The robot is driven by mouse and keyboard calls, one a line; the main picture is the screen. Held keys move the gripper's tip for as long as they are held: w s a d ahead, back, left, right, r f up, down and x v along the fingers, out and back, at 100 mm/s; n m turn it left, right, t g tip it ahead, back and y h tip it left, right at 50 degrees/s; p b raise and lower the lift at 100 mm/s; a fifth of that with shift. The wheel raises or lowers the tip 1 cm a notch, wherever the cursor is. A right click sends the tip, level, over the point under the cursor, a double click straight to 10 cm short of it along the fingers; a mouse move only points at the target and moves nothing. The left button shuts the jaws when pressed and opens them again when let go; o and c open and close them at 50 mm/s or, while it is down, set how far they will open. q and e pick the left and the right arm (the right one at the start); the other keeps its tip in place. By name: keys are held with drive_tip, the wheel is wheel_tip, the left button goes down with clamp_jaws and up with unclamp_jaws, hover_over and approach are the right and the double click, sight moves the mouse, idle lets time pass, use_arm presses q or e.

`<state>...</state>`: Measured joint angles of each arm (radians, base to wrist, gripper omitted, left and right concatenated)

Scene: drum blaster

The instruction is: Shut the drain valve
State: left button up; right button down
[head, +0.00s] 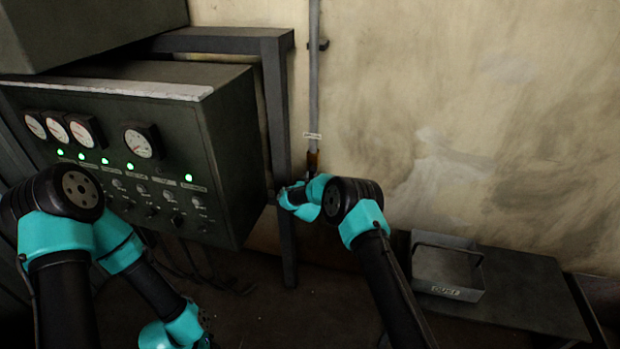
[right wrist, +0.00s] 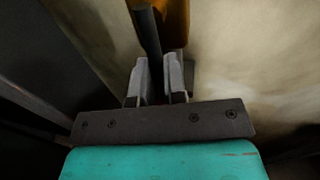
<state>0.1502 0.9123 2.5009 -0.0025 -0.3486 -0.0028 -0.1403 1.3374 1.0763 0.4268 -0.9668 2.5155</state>
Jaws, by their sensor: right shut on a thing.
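The drain valve (head: 313,160) is a small brass-orange fitting at the lower end of a grey vertical pipe on the wall, with a pale tag just above it. It also shows at the top of the right wrist view (right wrist: 176,22), beside its dark handle (right wrist: 147,32). My right gripper (head: 285,196) is just below and left of the valve in the head view. In the right wrist view its two grey fingers (right wrist: 158,78) are shut on the handle. The handle's lower part is hidden between the fingers. My left arm runs off the bottom edge; its fingers do not show.
A dark control cabinet (head: 225,150) with gauges and lit green lamps stands left of the pipe. A steel frame post (head: 279,130) rises close to my right gripper. A grey tray (head: 446,270) with a label sits on a low dark bench (head: 530,290) at the right.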

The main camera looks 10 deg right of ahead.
drive_tip(key=shift+s+d+r+n+g, duration=0.15)
drive_tip(key=shift+s+d+n+g, duration=0.2)
drive_tip(key=shift+n, duration=0.7)
drive_tip(key=shift+d+r+n+g, duration=0.15)
drive_tip(key=shift+d+n, duration=0.3)
drive_tip(key=shift+n, duration=0.65)
drive_tip(key=shift+s+d+r+n+g, duration=0.2)
drive_tip(key=shift+d+n, duration=0.2)
drive_tip(key=shift+n, duration=0.65)
drive_tip(key=c, duration=1.2)
unclamp_jaws()
drive_tip(key=v, duration=1.7)
drive_tip(key=shift+s+a, duration=0.15)
